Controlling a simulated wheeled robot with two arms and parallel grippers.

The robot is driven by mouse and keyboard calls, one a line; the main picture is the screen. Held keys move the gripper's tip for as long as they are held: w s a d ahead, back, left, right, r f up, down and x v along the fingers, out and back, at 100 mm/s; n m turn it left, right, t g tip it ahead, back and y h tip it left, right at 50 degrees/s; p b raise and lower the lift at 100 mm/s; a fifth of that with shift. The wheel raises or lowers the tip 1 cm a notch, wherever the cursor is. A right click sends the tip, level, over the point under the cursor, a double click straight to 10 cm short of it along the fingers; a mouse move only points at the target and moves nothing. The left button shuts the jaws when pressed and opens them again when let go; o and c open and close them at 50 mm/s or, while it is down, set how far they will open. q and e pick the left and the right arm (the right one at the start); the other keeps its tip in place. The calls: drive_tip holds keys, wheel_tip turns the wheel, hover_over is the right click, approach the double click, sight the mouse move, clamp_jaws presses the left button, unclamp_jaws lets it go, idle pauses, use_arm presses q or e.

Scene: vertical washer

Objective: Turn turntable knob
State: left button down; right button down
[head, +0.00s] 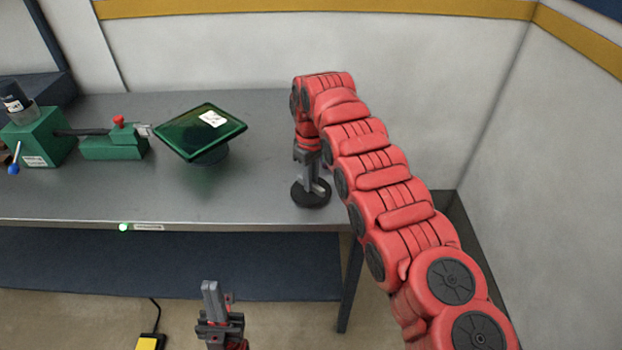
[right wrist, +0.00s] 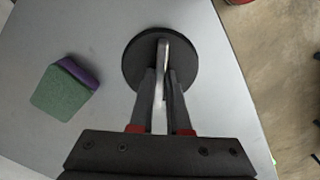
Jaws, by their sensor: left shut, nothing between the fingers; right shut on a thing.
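The turntable knob (head: 311,194) is a round black disc with a grey upright grip, at the right end of the grey table. In the right wrist view the black disc (right wrist: 135,62) lies below my fingers and its thin light bar (right wrist: 163,58) stands between them. My right gripper (head: 311,180) points down and is shut on this bar; it also shows in the right wrist view (right wrist: 161,80). My left gripper (head: 211,288) is shut and empty, low in front of the table, well away from the knob.
A tilted green square plate (head: 195,135) stands on a dark base left of the knob. Green machines (head: 112,146) stand further left. A green and purple sponge (right wrist: 65,88) lies beside the disc in the right wrist view. The table (head: 250,185) is bare between plate and knob.

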drive_tip(key=shift+n, duration=0.6)
drive_tip(key=c, duration=0.9)
unclamp_jaws()
drive_tip(key=r, duration=0.3)
drive_tip(key=shift+a+r, duration=0.2)
drive_tip(key=r+p, duration=1.4)
drive_tip(key=shift+d, duration=0.2)
